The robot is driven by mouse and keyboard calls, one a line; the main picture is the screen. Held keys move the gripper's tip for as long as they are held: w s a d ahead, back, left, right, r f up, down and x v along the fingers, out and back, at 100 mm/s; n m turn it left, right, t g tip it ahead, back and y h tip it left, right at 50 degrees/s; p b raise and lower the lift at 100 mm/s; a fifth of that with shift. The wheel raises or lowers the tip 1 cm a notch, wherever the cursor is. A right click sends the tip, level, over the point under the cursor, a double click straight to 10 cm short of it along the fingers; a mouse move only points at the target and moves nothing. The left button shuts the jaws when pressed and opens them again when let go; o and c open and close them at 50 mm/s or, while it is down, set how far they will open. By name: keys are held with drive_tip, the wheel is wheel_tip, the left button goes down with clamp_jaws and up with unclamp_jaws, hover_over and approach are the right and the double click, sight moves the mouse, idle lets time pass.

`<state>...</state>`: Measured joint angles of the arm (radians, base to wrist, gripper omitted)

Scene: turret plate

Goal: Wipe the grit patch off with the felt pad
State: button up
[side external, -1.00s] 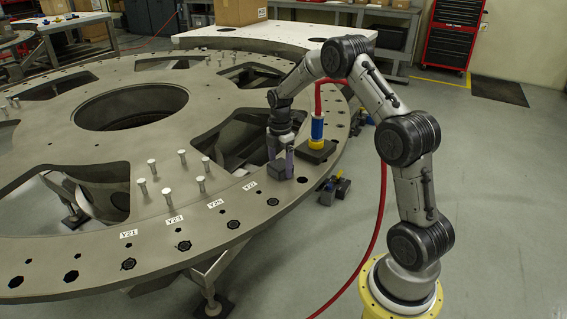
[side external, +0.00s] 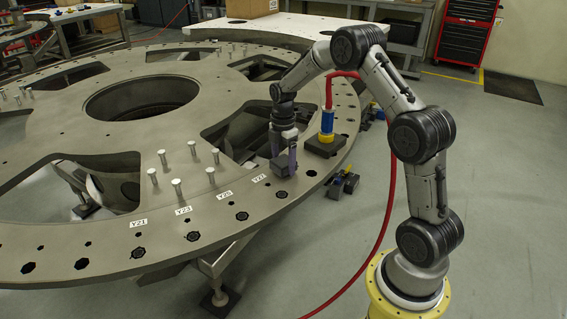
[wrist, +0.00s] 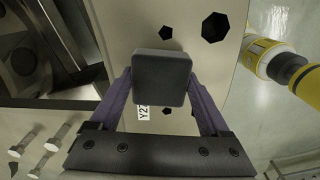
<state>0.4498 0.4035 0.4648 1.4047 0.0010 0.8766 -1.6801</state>
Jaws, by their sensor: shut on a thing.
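My gripper (side external: 284,158) has purple fingers, pointing down over the rim of the big grey turret plate (side external: 110,264), near the label Y27. It is shut on the felt pad (wrist: 162,78), a dark grey block with rounded corners, seen between the fingers in the wrist view. The pad also shows low between the fingers in the side view (side external: 281,167). It is at or just above the plate; I cannot tell whether it touches. I cannot make out the grit patch; the pad and fingers hide part of the plate.
A blue and yellow cylinder (side external: 327,126) with a red hose stands on a dark block beside my gripper. Several metal pins (side external: 176,186) stand on the plate at the left. The rim has dark holes (side external: 242,216) and large cutouts. Dark clamp-like parts (side external: 341,185) lie beyond the rim.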

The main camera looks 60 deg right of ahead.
drive_tip(key=shift+w+d+r, duration=0.1)
drive_tip(key=shift+r, duration=2.5)
drive_tip(key=shift+r, duration=1.5)
drive_tip(key=shift+f, duration=0.1)
